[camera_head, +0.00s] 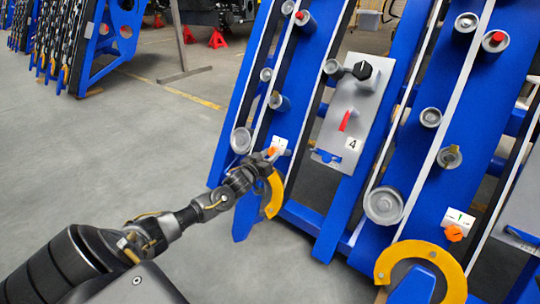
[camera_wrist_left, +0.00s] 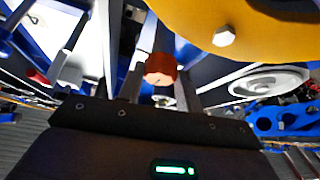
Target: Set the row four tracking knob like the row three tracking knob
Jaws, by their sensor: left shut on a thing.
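My left gripper (camera_head: 272,158) reaches in from the left and is shut on an orange knob (camera_head: 270,152) low on the left blue row unit. In the left wrist view the same orange knob (camera_wrist_left: 160,68) sits between the two fingers (camera_wrist_left: 158,88). A white label (camera_head: 279,145) is beside it; its mark is too small to read. A second orange knob (camera_head: 454,233) is low on the right blue row unit, free, below a white label (camera_head: 459,218) with a green mark. The label "4" (camera_head: 353,144) is on the grey panel between the units. My right gripper is not in view.
The grey panel (camera_head: 350,115) carries a black knob (camera_head: 362,70) and a red lever (camera_head: 344,121). Yellow curved plates (camera_head: 420,250) stick out at the lower ends of the units; one is close to my left gripper. Open grey floor lies to the left.

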